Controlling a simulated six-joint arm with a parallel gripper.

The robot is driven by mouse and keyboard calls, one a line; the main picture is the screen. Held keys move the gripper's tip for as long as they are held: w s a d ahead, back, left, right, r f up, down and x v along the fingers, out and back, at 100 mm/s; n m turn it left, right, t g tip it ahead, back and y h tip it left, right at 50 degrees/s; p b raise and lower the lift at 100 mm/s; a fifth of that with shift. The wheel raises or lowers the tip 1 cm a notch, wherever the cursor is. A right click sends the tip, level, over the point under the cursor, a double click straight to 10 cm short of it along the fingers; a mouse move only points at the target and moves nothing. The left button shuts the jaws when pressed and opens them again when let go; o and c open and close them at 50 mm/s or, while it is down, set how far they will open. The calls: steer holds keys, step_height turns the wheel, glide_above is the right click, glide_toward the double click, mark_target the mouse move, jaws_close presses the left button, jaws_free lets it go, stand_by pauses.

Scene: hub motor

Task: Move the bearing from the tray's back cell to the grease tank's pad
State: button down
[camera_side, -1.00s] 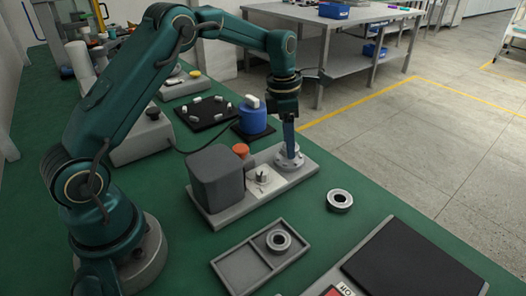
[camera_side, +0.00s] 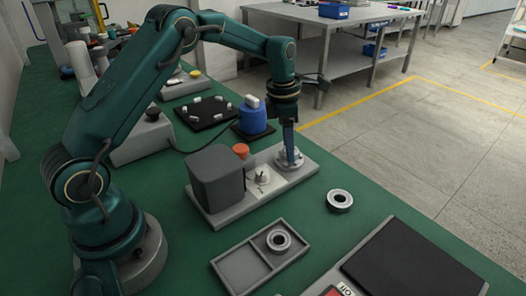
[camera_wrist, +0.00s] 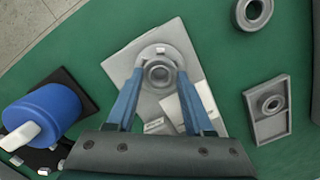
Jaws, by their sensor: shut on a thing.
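My gripper (camera_side: 291,162) points straight down over the round pad (camera_side: 280,163) at the right end of the grease tank's base. In the wrist view its two blue fingers (camera_wrist: 159,78) are shut on a grey bearing (camera_wrist: 158,74), one on each side. The bearing is at the pad (camera_wrist: 161,51); whether it rests fully on it cannot be told. The grease tank (camera_side: 216,178) is a dark grey box on the same light base plate. The two-cell tray (camera_side: 240,268) has one empty cell and a bearing (camera_side: 279,240) in the other.
Another bearing (camera_side: 340,200) lies loose on the green bench, between the pad and a black-topped panel (camera_side: 412,265). A blue container (camera_side: 253,117) stands behind the base plate. An orange cap (camera_side: 240,150) and a small knob (camera_side: 262,176) stand beside the tank.

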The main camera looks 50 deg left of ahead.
steer(key=shift+f, duration=0.3)
steer(key=shift+c, duration=1.4)
jaws_free()
steer(key=shift+o, duration=0.4)
steer(key=shift+d, duration=0.1)
steer(key=shift+s+f, duration=0.1)
steer(key=shift+s+a+r, duration=0.1)
steer(key=shift+a+r, duration=0.05)
steer(key=shift+r, duration=1.25)
steer(key=shift+a+r, duration=0.15)
steer(key=shift+r, duration=1.2)
